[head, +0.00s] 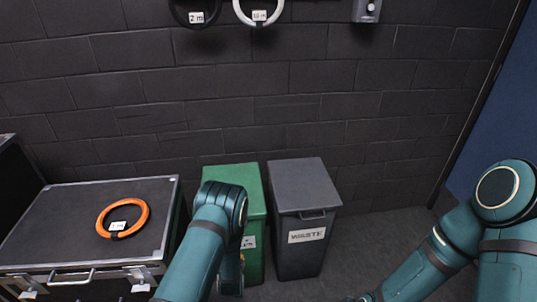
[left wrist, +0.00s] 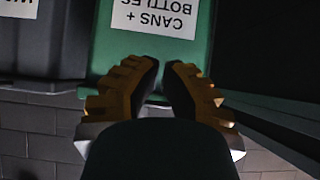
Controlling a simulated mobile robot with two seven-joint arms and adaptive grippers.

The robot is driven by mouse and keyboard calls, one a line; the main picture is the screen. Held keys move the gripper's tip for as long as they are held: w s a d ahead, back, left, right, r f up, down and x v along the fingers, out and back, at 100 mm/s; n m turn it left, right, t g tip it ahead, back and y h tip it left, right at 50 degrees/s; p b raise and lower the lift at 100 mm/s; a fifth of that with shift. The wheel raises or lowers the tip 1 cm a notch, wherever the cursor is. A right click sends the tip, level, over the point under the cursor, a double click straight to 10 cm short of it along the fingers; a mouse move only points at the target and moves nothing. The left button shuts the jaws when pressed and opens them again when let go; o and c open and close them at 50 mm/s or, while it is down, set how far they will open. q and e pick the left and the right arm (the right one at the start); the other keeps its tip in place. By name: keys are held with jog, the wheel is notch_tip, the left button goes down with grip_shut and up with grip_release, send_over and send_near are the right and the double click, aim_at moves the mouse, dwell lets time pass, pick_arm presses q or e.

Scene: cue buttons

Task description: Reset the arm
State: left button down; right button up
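My left arm (head: 205,240) reaches in from the bottom of the head view, in front of the green bin. Its gripper cannot be made out there. In the left wrist view my left gripper (left wrist: 161,66) has its two yellow-and-black fingers apart, with green showing between them and nothing held. The green bin (left wrist: 110,52) with a "CANS + BOTTLES" label lies beyond the fingertips. My right arm (head: 430,262) enters from the right edge of the head view and runs down to the bottom edge. Its gripper is out of frame.
The green bin (head: 232,176) stands beside a grey "WASTE" bin (head: 305,190) against a dark block wall. A black case (head: 65,205) at left bears an orange ring (head: 103,222). A black ring, a white ring and a grey box hang above. Floor right of the bins is clear.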

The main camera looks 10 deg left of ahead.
pick_arm(q)
jog(key=s+d+r+m+g+h, duration=0.1)
jog(key=s+d+r+g+h, duration=0.2)
jog(key=s+d+r, duration=0.3)
jog(key=s+d+r+g+h, duration=0.4)
jog(key=s+d+r+g, duration=0.1)
jog(key=s, duration=1.1)
jog(key=shift+s+d+r+m, duration=0.15)
jog(key=shift+d+r+m, duration=0.25)
jog(key=shift+d, duration=0.35)
